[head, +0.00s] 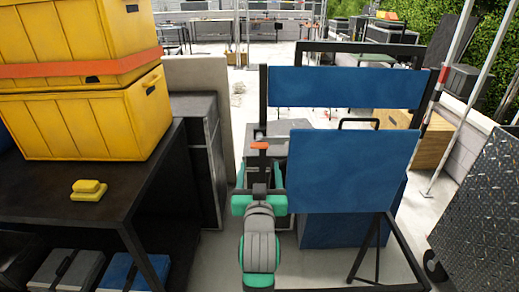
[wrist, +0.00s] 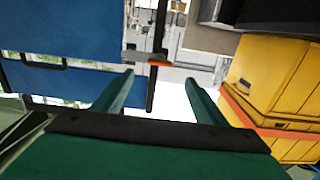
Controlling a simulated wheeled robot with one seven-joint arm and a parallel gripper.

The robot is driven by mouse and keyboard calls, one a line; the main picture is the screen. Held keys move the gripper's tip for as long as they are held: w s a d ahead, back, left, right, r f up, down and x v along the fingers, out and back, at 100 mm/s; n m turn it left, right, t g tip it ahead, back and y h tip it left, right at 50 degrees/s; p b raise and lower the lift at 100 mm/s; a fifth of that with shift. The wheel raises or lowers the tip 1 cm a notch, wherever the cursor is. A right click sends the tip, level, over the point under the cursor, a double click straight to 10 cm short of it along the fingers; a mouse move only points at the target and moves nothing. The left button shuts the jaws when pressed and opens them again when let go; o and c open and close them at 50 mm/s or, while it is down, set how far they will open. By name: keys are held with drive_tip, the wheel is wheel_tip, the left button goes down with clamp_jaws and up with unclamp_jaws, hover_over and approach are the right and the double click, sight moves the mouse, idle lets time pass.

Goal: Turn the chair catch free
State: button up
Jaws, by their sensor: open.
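The chair has a blue back panel (head: 345,88) and a blue seat panel (head: 355,170) on a black frame. The chair catch, a small orange piece (head: 260,145), sits at the left side of the chair by the black upright. It also shows in the wrist view (wrist: 159,63), between and just past my fingertips. My gripper (head: 260,175) has green fingers and is open and empty. In the wrist view, its fingers (wrist: 160,80) stand apart on either side of the catch and the black upright. I cannot tell how far the catch is from the fingertips.
A dark case (head: 195,150) stands left of my gripper. A metal tread-plate panel (head: 485,205) is at right.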

sight(260, 147)
drive_tip(key=w, duration=1.1)
drive_tip(key=shift+r, duration=0.15)
